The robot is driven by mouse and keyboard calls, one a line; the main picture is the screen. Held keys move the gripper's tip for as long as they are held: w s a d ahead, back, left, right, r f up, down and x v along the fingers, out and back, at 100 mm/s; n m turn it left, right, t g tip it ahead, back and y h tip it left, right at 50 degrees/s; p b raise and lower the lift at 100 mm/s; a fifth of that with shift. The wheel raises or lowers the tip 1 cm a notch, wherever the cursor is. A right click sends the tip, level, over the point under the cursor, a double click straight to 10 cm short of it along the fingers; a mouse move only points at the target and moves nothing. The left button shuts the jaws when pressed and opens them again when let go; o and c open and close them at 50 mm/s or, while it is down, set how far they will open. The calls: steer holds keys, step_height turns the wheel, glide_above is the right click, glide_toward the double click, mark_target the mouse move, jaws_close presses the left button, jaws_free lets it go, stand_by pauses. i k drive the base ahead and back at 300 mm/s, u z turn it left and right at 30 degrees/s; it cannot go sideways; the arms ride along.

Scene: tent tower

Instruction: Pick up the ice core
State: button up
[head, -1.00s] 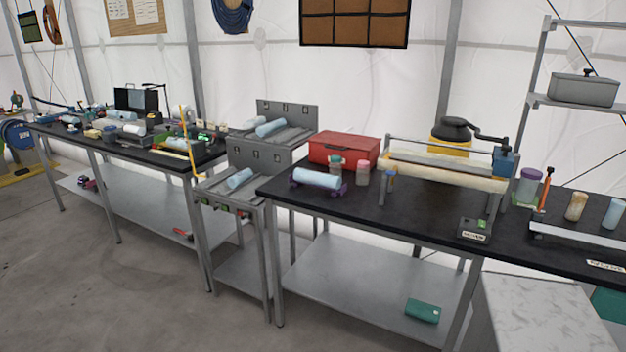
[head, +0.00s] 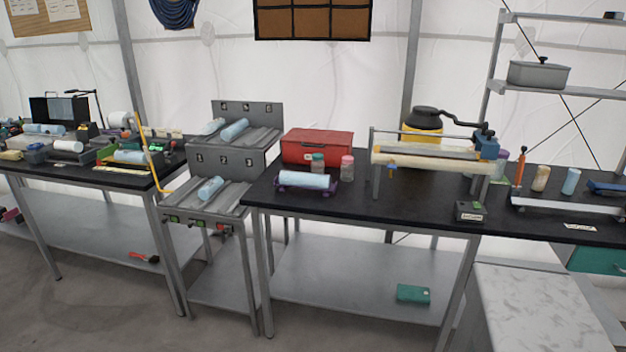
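Several pale blue cylinders that look like ice cores are in view, and I cannot tell which one the task names. One core (head: 304,179) lies level on a purple cradle (head: 332,184) near the left end of the right-hand black table. Another core (head: 210,188) lies on the lower tier of the grey stepped rack, and one more core (head: 234,130) lies on its upper tier. Further pale cylinders (head: 68,146) lie on the left table. My gripper is not in view.
A red case (head: 317,146), small jars and a cutting frame with a whitish bar (head: 432,158) stand on the right-hand black table (head: 400,204). A marbled white block (head: 535,310) stands at the lower right. Grey floor is open at the lower left.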

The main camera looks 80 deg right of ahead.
mark_target(303, 179)
steer(key=z, duration=0.7)
steer(key=i, duration=0.9)
steer(key=z, duration=0.5)
